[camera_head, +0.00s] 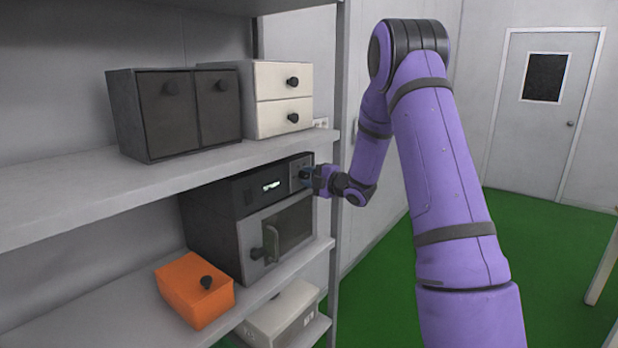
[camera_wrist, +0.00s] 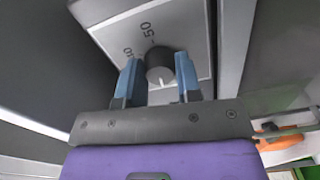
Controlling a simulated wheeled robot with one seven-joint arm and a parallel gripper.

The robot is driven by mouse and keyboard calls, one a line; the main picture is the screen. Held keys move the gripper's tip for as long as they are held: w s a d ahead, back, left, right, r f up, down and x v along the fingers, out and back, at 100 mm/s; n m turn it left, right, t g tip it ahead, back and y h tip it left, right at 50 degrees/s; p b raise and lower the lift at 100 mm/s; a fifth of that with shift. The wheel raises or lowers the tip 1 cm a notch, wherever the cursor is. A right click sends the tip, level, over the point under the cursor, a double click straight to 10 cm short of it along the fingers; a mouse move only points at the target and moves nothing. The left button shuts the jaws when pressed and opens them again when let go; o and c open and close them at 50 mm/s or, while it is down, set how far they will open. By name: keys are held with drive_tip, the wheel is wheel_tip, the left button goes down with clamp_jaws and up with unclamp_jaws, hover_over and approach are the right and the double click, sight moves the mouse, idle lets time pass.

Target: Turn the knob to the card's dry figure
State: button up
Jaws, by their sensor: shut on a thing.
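The dark round knob (camera_wrist: 159,64) sits on a light grey dial plate (camera_wrist: 190,30) in the wrist view. A short white mark on it points toward the bottom of that picture. The plate reads "50" above the knob, with another figure at its left too blurred to read surely. My gripper (camera_wrist: 158,72) has a blue finger on each side of the knob and is shut on it. In the head view my gripper (camera_head: 312,178) is at the right end of the dark appliance's front (camera_head: 248,197), hiding most of the knob. I cannot make out a card.
The appliance has a small lit display (camera_head: 271,186) and a door handle (camera_head: 268,244). An orange box (camera_head: 195,295) stands in front on the lower shelf. Dark drawers (camera_head: 175,112) and white drawers (camera_head: 280,85) stand on the shelf above. Green floor is open at right.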

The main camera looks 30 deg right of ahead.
drive_tip(key=shift+f+n, duration=0.1)
drive_tip(key=shift+n, duration=0.7)
drive_tip(key=o, duration=0.9)
drive_tip(key=shift+o, duration=0.2)
drive_tip(key=shift+s, duration=0.1)
drive_tip(key=v, duration=1)
drive_tip(key=shift+s, duration=0.3)
drive_tip(key=shift+d, duration=0.15)
